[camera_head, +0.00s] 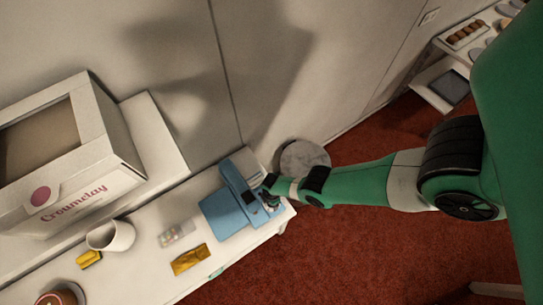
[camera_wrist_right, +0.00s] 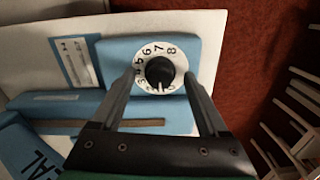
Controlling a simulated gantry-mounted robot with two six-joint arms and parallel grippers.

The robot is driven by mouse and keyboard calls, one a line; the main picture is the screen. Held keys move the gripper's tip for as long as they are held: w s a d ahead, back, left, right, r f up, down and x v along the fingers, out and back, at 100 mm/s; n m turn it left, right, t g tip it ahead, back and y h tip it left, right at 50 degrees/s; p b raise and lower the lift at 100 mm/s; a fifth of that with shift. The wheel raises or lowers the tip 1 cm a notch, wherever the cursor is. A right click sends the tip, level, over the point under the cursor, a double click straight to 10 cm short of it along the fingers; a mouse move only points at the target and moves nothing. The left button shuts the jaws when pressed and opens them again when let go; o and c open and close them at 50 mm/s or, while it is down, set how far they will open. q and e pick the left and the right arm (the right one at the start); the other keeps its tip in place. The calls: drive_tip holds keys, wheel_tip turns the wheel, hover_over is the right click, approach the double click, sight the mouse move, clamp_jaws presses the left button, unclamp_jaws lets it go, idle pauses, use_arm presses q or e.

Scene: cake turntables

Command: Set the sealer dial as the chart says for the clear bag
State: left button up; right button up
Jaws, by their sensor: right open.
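The blue sealer (camera_head: 228,213) stands at the right end of the white counter. In the right wrist view, its dial (camera_wrist_right: 146,54) has a white face with black numbers and a black knob (camera_wrist_right: 159,70). A pale mark shows at the knob's lower edge; its exact setting is hard to read. My right gripper (camera_wrist_right: 160,76) is open, its fingers on either side of the dial; contact is unclear. A white printed card (camera_wrist_right: 75,61), perhaps the chart, lies left of the dial, its text too small to read. A clear bag (camera_head: 177,235) lies on the counter. My left gripper is out of view.
A gold packet (camera_head: 190,260) lies beside the clear bag. A white mug (camera_head: 110,236), a yellow item (camera_head: 88,259) and a large white box (camera_head: 75,190) are further left. The wall is close behind; red carpet (camera_head: 340,250) lies beyond the counter's right end.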

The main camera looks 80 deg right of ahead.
clamp_jaws()
drive_tip(key=shift+m, duration=0.5)
drive_tip(key=m, duration=0.4)
drive_tip(key=shift+m+b, duration=0.35)
drive_tip(key=shift+m, duration=0.05)
drive_tip(key=m, duration=0.6)
drive_tip(key=shift+b, duration=0.3)
unclamp_jaws()
